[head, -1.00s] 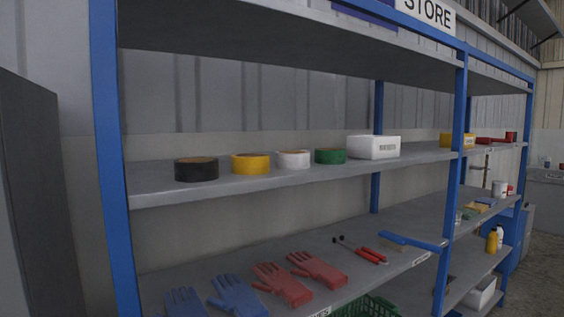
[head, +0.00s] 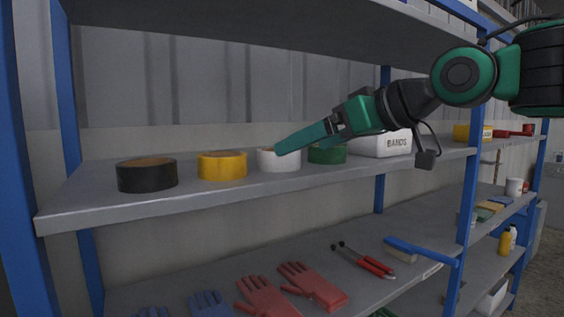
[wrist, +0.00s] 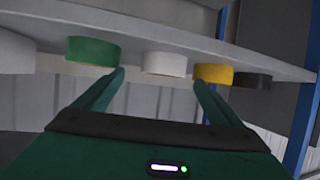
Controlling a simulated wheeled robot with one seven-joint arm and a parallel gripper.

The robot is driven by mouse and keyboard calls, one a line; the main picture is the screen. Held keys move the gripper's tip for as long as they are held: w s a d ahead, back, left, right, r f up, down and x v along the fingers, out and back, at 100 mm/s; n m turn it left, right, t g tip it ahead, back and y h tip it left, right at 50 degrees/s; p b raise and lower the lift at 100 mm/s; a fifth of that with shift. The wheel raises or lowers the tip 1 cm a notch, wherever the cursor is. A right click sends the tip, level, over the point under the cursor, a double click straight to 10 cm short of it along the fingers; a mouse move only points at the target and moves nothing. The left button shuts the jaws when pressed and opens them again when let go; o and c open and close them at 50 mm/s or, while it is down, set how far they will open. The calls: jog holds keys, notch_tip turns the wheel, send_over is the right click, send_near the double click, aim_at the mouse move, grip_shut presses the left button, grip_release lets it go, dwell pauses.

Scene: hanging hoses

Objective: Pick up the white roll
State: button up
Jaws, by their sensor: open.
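The white roll (head: 270,162) sits flat on the upper shelf (head: 215,195) between a yellow roll (head: 222,166) and a green roll (head: 327,154). My gripper (head: 282,148) reaches in from the right, its fingers overlapping the roll's upper right in the head view. In the wrist view, which looks inverted, the white roll (wrist: 165,64) shows between the two spread fingertips (wrist: 159,79). One fingertip appears near the green roll (wrist: 92,51), the other near the yellow roll (wrist: 213,73). My gripper is open and empty. I cannot tell how far the fingertips are from the roll.
A black roll (head: 147,175) stands left of the yellow one. A white box marked BANDS (head: 372,145) is right of the green roll, behind my arm. Blue posts (head: 468,200) frame the shelves. Gloves (head: 312,285) and a blue brush (head: 420,251) lie on the shelf below.

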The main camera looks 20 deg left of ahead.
aim_at(279, 159)
jog(key=x, duration=0.9)
jog(key=shift+s+a, duration=0.1)
jog(key=shift+s, duration=0.25)
jog(key=c, duration=1.2)
